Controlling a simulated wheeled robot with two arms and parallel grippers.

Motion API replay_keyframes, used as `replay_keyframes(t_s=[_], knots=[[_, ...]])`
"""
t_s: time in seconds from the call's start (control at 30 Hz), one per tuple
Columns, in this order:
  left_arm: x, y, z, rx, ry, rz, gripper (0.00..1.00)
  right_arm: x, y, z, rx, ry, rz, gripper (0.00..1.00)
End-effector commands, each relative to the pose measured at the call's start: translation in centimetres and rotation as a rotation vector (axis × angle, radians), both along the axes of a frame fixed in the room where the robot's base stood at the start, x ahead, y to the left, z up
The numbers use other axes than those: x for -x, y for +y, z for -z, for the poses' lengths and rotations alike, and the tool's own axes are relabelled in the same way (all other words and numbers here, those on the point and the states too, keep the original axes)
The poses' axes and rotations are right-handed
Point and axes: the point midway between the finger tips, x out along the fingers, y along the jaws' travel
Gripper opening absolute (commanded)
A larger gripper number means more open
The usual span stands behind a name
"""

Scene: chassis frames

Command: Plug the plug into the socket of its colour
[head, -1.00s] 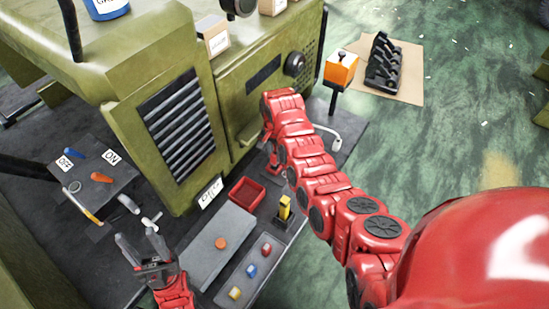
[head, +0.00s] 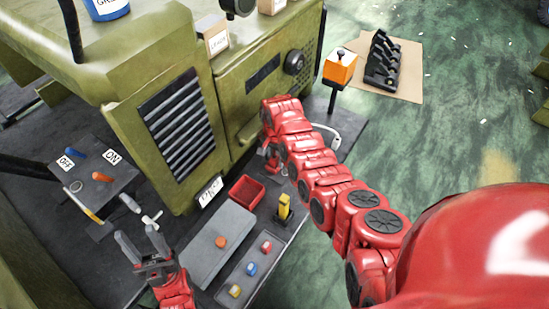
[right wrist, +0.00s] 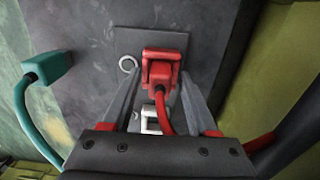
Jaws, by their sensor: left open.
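A red plug (right wrist: 160,73) with a red cable (right wrist: 166,116) is at a dark plate (right wrist: 127,42) in the right wrist view. Red housing shows around it; I cannot tell whether the plug is seated. My right gripper (right wrist: 161,82) has one finger on each side of the plug. Whether the fingertips press on it is unclear. In the head view my right arm hides most of this gripper and the plug. My left gripper (head: 135,234) is open and empty, left of the grey box lid. A teal plug (right wrist: 52,67) on a teal cable is left of the plate.
A green machine (head: 170,110) stands behind the dark bench. A red tray (head: 246,191), a grey box (head: 215,245), a yellow switch (head: 284,207) and a panel of coloured buttons (head: 250,268) are nearby. An orange control box (head: 341,67) stands at the right.

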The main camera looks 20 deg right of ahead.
Motion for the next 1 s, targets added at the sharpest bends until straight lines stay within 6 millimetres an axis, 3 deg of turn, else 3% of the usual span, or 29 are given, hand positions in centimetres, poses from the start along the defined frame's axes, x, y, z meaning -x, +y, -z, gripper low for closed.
replay_keyframes(t_s=[0.3, 0.47, 0.7, 0.83, 0.87, 1.0], knots=[[0.0, 0.0, -0.1, 0.0, 0.0, 0.0, 0.5, 0.0, 0.1, -0.6, 0.0, 0.0, -0.001, 0.59], [0.0, 0.0, 0.4, 0.0, 0.0, 0.0, 0.5, -0.2, 0.1, -2.2, 0.0, -0.004, -0.002, 0.59], [0.0, 0.0, 2.0, 0.0, 0.0, 0.0, 0.5, -0.2, 0.1, -6.3, 0.0, -0.009, -0.001, 0.59], [0.0, 0.0, 1.8, 0.0, 0.0, 0.0, 0.5, -0.1, -0.1, -9.7, 0.0, -0.006, 0.001, 0.59], [0.0, 0.0, 0.9, 0.0, 0.0, 0.0, 0.5, 0.0, -0.2, -10.6, -0.001, -0.001, 0.003, 0.59], [0.0, 0.0, -0.1, 0.0, 0.0, 0.0, 0.5, 0.0, 0.0, -11.9, -0.002, 0.0, 0.0, 0.59]])
